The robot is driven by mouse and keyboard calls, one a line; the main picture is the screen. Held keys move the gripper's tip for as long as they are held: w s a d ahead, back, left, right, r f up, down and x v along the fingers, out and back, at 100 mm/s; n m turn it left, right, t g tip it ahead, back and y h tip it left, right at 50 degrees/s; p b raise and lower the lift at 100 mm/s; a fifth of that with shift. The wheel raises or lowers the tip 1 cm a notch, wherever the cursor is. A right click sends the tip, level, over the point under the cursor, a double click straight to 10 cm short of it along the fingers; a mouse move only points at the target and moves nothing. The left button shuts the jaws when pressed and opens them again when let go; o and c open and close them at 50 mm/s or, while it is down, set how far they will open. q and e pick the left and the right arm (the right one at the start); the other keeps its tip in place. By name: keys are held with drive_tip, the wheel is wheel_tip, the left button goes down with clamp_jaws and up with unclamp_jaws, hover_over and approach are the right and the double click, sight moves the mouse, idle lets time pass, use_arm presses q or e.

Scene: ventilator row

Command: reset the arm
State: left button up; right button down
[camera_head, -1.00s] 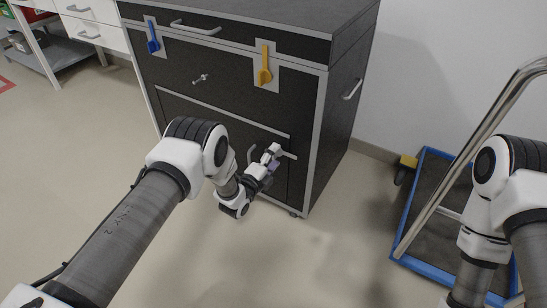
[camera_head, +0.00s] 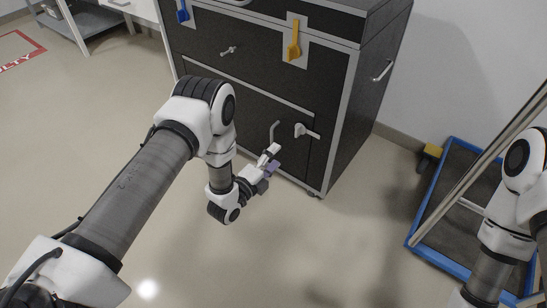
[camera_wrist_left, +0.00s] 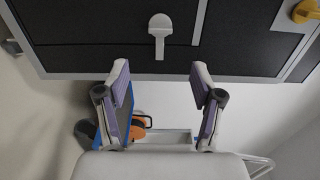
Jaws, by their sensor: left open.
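My left arm comes in from the left, and its gripper (camera_head: 274,158) is in front of the lower part of a black cabinet (camera_head: 262,75) with grey edges. The jaws are open and empty. A white lever handle (camera_head: 305,131) on the cabinet's lower door is beyond the gripper, apart from it. In the left wrist view, both purple-padded fingers (camera_wrist_left: 160,78) stand apart with nothing between them, and the white lever (camera_wrist_left: 160,30) shows ahead of them. My right arm shows at the right edge; its gripper is out of view.
A yellow latch (camera_head: 294,40) and a blue latch (camera_head: 183,10) are on the cabinet's upper front. A blue-framed cart (camera_head: 410,243) with a metal handle bar stands at right by the wall. Open floor lies in front of the cabinet.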

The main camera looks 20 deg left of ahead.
idle(0.3)
use_arm(q)
drive_tip(key=s+a+f+n+g+y, duration=0.2)
drive_tip(key=s+f+n+g, duration=0.35)
drive_tip(key=s, duration=0.65)
drive_tip(key=s+a+f+n+g+y, duration=0.2)
drive_tip(key=s+n+g, duration=0.4)
drive_tip(key=s+n, duration=0.45)
drive_tip(key=s+a+f+n+g+y, duration=0.2)
drive_tip(key=s+f+n+g, duration=0.3)
drive_tip(key=s, duration=0.9)
wheel_tip(320, 180, up, 38)
drive_tip(key=n+p, duration=0.1)
drive_tip(key=p, duration=3.5)
drive_tip(key=shift+w+d+g+p, duration=0.25)
drive_tip(key=shift+w+g+p, duration=0.05)
drive_tip(key=shift+g+p, duration=0.1)
